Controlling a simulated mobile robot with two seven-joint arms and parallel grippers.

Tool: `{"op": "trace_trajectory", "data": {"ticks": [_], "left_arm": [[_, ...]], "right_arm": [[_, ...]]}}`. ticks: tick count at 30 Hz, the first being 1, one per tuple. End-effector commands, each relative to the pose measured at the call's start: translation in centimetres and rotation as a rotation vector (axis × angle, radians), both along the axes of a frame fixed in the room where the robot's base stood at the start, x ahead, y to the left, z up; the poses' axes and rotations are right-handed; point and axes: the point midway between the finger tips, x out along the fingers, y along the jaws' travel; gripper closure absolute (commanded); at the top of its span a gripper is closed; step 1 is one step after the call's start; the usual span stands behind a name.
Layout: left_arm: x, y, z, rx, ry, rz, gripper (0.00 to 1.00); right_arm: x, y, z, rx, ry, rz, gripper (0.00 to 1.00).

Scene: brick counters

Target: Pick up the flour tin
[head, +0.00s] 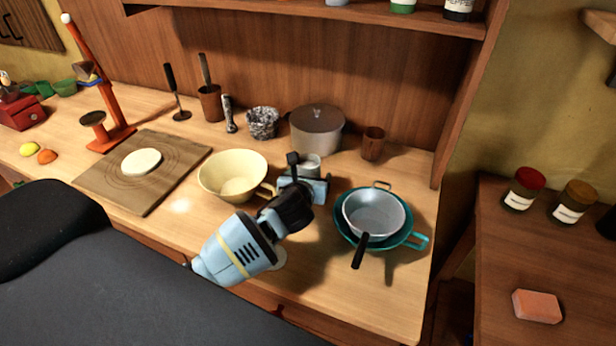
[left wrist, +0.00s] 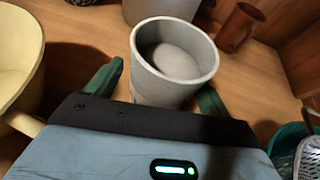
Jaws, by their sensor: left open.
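A grey, round, open-topped tin (head: 309,165) stands on the wooden counter in front of the lidded pot; no label shows, but it appears to be the flour tin. In the left wrist view the tin (left wrist: 174,62) is upright, with a paler grey surface inside. My left gripper (head: 304,182) is at the tin, and its body hides the tin's lower part in the head view. Its green fingers are open, one on each side of the tin; I cannot tell whether they touch it. My right gripper is not in view.
A cream bowl (head: 228,172) stands close left of my gripper. A grey strainer (head: 374,214) in a teal colander (head: 417,240) is close right. Behind are the lidded pot (head: 317,134) and a brown wooden cup (head: 373,143). A shelf (head: 330,12) overhangs the back.

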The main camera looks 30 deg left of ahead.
Motion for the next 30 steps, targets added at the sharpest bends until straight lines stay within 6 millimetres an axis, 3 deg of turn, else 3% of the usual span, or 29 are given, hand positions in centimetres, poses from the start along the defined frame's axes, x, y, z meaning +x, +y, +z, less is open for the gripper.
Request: {"op": "trace_trajectory", "data": {"ticks": [5, 18, 30], "left_arm": [[0.0, -0.01, 0.0, 0.0, 0.0, 0.0, 0.2], [-0.01, 0.0, 0.02, 0.0, 0.0, 0.0, 0.77], [0.08, 0.0, 0.89, 0.0, -0.006, -0.001, 0.77]], "right_arm": [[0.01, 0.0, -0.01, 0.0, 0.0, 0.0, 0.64], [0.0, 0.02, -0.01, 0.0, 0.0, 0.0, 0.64], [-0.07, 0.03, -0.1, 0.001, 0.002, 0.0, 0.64]]}}
